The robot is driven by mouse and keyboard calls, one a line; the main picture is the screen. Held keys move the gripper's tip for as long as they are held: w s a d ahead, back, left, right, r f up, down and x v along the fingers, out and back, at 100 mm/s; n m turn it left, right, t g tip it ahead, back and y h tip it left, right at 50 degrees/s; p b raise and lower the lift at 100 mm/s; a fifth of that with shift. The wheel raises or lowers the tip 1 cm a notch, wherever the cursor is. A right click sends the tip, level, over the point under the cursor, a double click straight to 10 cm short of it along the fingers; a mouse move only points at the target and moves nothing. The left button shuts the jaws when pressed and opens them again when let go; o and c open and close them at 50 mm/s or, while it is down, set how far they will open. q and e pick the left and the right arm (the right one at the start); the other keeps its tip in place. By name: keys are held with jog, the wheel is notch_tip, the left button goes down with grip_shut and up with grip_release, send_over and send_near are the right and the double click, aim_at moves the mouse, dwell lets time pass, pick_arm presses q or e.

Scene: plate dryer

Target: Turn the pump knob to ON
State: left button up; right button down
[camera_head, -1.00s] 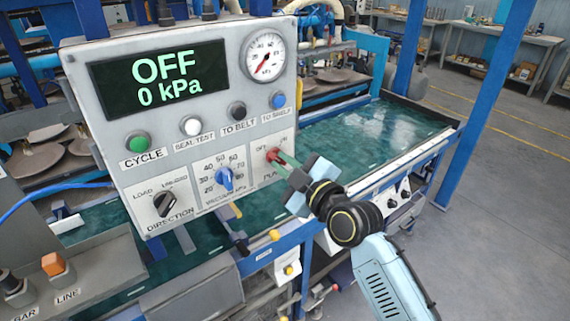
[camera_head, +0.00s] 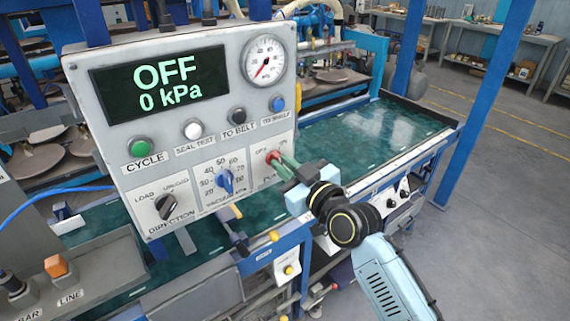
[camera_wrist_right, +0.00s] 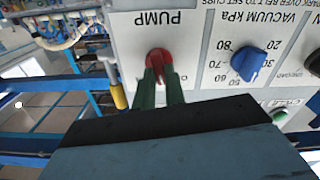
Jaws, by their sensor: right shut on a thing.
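The red pump knob (camera_head: 272,157) is at the lower right of the grey control panel (camera_head: 120,52), between the OFF and ON labels. My right gripper (camera_head: 281,163) is shut on it, with its green fingers on the knob's sides. In the right wrist view the red knob (camera_wrist_right: 158,59) sits between the two green fingertips (camera_wrist_right: 159,75), below the upside-down PUMP label. The fingers hide part of the knob, so I cannot tell exactly where it points. The display (camera_head: 160,80) reads OFF and 0 kPa. My left gripper is not in view.
The blue vacuum knob (camera_head: 225,181) is close to the left of the pump knob. The black direction knob (camera_head: 168,206) is further left. Push buttons (camera_head: 193,130) and a gauge (camera_head: 263,59) are above. Open floor (camera_head: 500,190) lies to the right.

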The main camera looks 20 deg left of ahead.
jog(key=m+p, duration=0.1)
jog(key=m, duration=0.4)
jog(key=shift+w+m, duration=0.1)
jog(key=shift+m, duration=0.2)
jog(key=m+p, duration=0.1)
jog(key=m, duration=0.4)
jog(key=shift+d+f, duration=0.1)
jog(key=shift+m, duration=0.4)
jog(key=c, duration=1.5)
grip_release()
jog(key=shift+o, duration=0.2)
jog(key=shift+d, duration=0.1)
jog(key=v, duration=1.3)
jog(key=shift+b, duration=0.3)
